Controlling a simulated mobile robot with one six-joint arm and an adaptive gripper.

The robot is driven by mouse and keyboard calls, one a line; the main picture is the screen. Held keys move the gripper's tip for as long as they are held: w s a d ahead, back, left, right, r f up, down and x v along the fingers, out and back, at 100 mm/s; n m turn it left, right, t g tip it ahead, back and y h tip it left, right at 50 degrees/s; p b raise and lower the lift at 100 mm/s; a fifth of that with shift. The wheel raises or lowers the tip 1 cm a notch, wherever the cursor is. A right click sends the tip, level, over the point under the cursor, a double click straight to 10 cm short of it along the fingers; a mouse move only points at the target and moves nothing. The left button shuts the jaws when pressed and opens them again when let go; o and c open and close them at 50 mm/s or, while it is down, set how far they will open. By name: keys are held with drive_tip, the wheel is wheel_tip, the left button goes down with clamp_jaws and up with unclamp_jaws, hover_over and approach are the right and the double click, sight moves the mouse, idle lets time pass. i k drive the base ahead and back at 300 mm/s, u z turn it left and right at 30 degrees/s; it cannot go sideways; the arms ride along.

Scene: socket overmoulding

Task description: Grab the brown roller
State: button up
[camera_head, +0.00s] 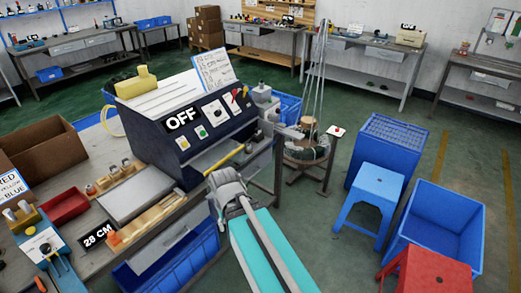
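I cannot tell for sure which thing is the brown roller. A small brownish-tan round piece (308,123) sits at the top of a wire coil stand (306,151) behind the machine, right of centre. Brown wooden holders (160,216) with small parts lie on the bench at left. My gripper (222,180) is in front of the grey machine (190,125), over the bench's right end and near a yellow bar (226,160). Its fingertips are small and partly hidden by its own body, so their opening is unclear. I see nothing clearly held.
A blue stool (370,194), blue crates (437,226) and a red stool (428,272) stand at right. Green floor is free between the coil stand and the crates.

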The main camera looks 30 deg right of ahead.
sight(249, 150)
drive_tip(key=z, duration=0.75)
drive_tip(key=k, duration=0.8)
drive_tip(key=u, duration=0.9)
drive_tip(key=i, duration=1)
